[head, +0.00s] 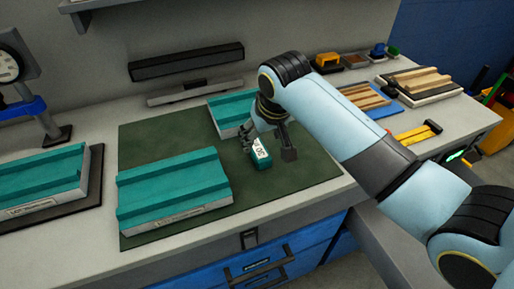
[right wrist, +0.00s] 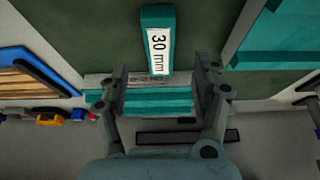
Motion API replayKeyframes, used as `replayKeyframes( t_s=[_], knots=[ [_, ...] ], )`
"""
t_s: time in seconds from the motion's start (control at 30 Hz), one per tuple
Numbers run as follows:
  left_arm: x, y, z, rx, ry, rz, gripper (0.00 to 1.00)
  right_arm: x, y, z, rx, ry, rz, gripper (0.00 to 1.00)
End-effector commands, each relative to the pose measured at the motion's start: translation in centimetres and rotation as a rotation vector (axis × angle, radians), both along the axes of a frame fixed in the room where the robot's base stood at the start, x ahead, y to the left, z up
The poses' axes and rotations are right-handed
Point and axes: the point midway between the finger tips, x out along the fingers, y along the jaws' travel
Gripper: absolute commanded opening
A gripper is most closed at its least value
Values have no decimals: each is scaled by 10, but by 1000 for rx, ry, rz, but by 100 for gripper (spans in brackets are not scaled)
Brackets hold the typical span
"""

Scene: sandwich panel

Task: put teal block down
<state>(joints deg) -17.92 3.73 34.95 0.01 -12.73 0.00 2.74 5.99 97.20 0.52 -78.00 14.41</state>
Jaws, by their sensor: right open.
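The teal block (head: 261,155) with a white label reading 30 mm lies on the dark green mat (head: 150,142). My right gripper (head: 268,146) is above and around the block's far end in the head view, its fingers apart. In the right wrist view the block (right wrist: 157,20) lies beyond the open fingertips (right wrist: 160,75), and no finger visibly touches it. Its lower face is hidden. My left gripper is not in view.
Teal ribbed panels lie on the mat at the front left (head: 175,190) and behind my right gripper (head: 230,108). Another panel (head: 40,182) lies at the left. Wooden pieces (head: 362,95) lie on the right side of the bench. Bare mat shows right of the block.

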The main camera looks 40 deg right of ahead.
Motion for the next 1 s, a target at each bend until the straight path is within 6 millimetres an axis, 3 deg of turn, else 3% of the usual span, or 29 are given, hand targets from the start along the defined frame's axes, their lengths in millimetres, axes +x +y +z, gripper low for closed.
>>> replayKeyframes(
  t_s=[0.33, 0.53, 0.8, 1.0],
  knots=[
    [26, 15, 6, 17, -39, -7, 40, 15, -4, -33, 0, 3, 0, 65],
    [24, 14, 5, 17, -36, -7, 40, 25, -7, -57, 0, 2, 0, 65],
    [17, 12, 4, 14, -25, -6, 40, 27, -7, -61, 0, 0, 0, 65],
    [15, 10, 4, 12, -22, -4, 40, 27, -7, -61, 0, 0, 0, 42]
  ],
)
